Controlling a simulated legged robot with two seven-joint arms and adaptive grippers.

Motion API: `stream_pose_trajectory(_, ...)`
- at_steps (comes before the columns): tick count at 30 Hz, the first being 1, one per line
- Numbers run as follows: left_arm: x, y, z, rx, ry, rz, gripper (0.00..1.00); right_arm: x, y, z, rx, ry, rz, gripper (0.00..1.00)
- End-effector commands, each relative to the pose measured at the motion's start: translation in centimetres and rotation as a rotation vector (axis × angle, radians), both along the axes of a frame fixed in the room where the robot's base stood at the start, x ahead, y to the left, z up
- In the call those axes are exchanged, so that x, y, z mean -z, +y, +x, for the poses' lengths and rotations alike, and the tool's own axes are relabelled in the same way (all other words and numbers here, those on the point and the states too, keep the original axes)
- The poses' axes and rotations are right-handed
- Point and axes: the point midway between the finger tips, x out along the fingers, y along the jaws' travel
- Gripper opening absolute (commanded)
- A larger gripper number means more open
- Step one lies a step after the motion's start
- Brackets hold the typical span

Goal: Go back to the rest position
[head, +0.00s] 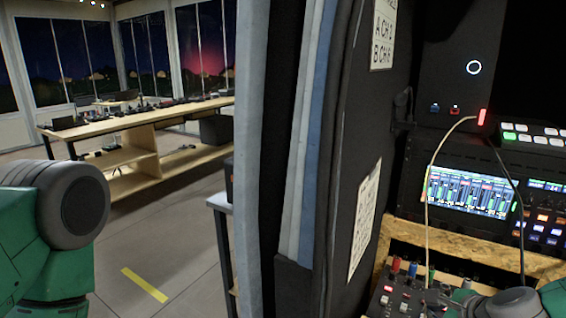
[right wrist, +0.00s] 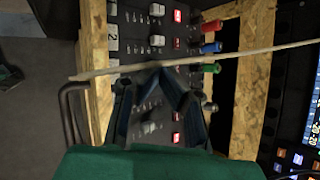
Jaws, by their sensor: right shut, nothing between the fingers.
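My right gripper (right wrist: 158,72) shows in the right wrist view, its two dark fingers together at the tips with nothing between them. It is over a mixer panel (right wrist: 135,45) with knobs and lit red buttons. A pale cable (right wrist: 240,55) crosses the picture at the fingertips; I cannot tell whether it touches them. In the head view part of my right arm shows at the bottom right, and the gripper is hard to make out there. My left arm shows at the left edge; its gripper is out of view.
In the head view the pale cable (head: 427,190) hangs from a red-lit plug (head: 482,117) beside a lit screen (head: 467,192). Red, blue and green connectors (head: 396,264) stand by the mixer (head: 392,300). A dark door panel (head: 352,130) divides the rack from a room with wooden desks (head: 140,123).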

Motion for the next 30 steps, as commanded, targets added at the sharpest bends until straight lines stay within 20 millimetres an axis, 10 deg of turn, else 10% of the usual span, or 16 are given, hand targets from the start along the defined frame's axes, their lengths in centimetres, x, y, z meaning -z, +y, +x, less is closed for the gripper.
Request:
stream_pose_trajectory(17,0.0,0.0,0.0,0.000,0.000,0.000,0.40,7.8,5.1,-8.6,-0.567,0.123,-0.382,0.00)
stream_pose_trajectory(30,0.0,0.0,0.0,0.000,0.000,0.000,0.40,15.7,5.1,-26.1,-1.720,0.245,-0.900,0.00)
